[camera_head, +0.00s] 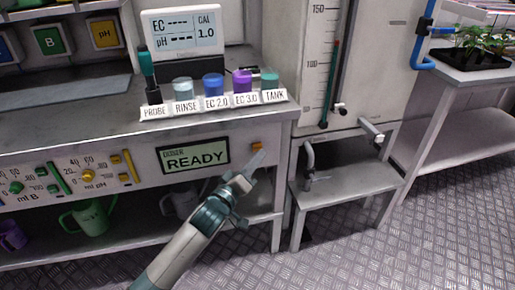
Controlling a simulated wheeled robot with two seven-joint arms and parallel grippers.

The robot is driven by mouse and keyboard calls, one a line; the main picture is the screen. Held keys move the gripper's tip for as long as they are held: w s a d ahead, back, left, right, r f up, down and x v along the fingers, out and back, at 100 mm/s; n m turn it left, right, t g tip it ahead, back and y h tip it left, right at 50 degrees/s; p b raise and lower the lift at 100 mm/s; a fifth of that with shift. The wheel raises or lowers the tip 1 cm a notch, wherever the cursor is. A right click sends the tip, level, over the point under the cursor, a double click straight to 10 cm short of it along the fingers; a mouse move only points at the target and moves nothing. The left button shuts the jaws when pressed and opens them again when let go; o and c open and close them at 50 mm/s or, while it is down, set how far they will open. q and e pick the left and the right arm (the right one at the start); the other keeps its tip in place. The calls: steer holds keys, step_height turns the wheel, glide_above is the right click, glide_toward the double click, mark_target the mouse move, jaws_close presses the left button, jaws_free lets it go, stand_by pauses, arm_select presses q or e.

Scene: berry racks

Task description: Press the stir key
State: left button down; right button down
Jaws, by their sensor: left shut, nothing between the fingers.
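A small orange key (257,146) sits on the front panel, to the right of the doser display (194,155), which reads READY. I cannot read a label on this key, so I cannot tell for sure that it is the stir key. My left gripper (257,160) is shut and empty. Its fingertips point up at the panel just below the orange key. I cannot tell whether they touch the panel. My right gripper is not in view.
On the bench top stand a meter (182,32), a probe (149,78) and several labelled cups, including the TANK cup (270,82). Dosing dials and sliders (88,176) are at left. A tall gauge tank (345,60) and a low stand (350,172) are at right.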

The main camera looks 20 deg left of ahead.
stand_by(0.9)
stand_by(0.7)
arm_select(q)
steer(key=shift+w+a+p, duration=0.2)
steer(key=shift+w+p, duration=0.1)
stand_by(0.4)
